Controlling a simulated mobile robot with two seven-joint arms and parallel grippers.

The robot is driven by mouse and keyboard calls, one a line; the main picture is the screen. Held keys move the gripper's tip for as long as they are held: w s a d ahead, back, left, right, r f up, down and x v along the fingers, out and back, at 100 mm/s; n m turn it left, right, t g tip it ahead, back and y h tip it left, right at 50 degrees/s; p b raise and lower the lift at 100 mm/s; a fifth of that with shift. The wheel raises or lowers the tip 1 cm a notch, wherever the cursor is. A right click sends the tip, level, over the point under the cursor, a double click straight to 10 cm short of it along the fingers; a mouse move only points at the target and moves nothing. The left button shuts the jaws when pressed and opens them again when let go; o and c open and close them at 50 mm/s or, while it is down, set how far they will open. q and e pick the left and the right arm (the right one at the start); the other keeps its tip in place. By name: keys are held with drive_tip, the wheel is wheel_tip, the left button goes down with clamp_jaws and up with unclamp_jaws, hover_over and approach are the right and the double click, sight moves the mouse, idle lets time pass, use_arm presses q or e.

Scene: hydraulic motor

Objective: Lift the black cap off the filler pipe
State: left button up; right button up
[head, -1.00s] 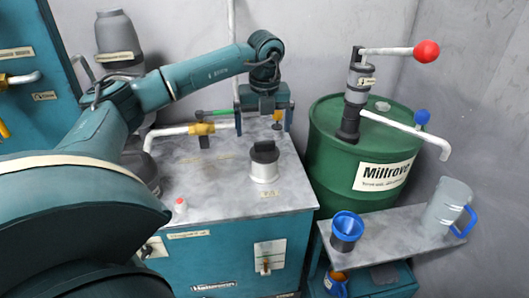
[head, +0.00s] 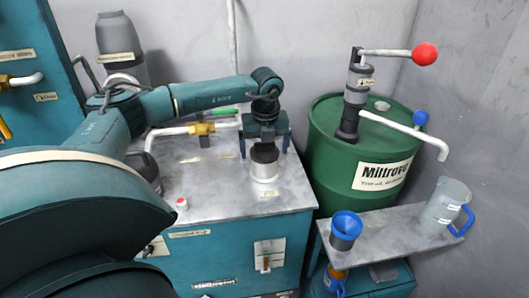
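The black cap (head: 265,153) sits on top of the short, pale filler pipe (head: 264,172), which stands on the grey top of the teal tank. My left gripper (head: 265,153) points down over it, open, with one finger to the left of the cap and one to the right. Gaps show between the fingers and the cap. I cannot tell whether the fingertips are level with the cap or a little behind it. The gripper body hides the cap's upper part. My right gripper is not in view.
A green drum (head: 325,165) with a hand pump (head: 355,90) stands to the right. A side shelf (head: 390,238) holds a blue funnel (head: 346,227) and a clear jug (head: 447,203). A brass valve (head: 201,128) on a pipe lies behind left. The tank top's left front is mostly clear.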

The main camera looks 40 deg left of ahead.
use_arm(q)
drive_tip(key=c, duration=0.9)
drive_tip(key=shift+r, duration=0.15)
